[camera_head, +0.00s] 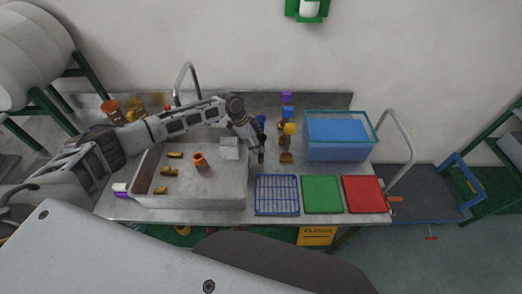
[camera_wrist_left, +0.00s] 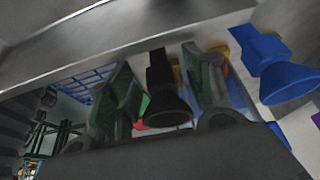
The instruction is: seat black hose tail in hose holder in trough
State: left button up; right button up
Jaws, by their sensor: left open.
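The black hose tail (camera_head: 261,156) stands on the steel bench just right of the trough (camera_head: 205,200). In the left wrist view the black hose tail (camera_wrist_left: 165,92) lies between the two spread fingers of my left gripper (camera_wrist_left: 163,88), with a gap on either side. In the head view my left gripper (camera_head: 257,142) is open at the hose tail, and its arm crosses above the trough. Inside the trough are a pale block (camera_head: 229,149), an orange cup-like part (camera_head: 201,160) and several small brass parts. I cannot tell which is the hose holder. My right gripper is not in view.
A blue hose tail (camera_wrist_left: 275,68) stands close to the right finger. Yellow and purple parts stand behind it. A blue rack (camera_head: 277,195), green mat (camera_head: 321,195), red mat (camera_head: 363,195) and blue water tank (camera_head: 338,138) fill the bench's right side.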

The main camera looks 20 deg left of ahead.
pick_arm(q)
jog(key=shift+b+x, duration=1.1)
jog(key=shift+x, duration=0.25)
jog(key=shift+d+f+b, duration=0.15)
jog(key=shift+f+b, duration=0.25)
jog(key=c, duration=1)
jog(key=shift+c, duration=0.7)
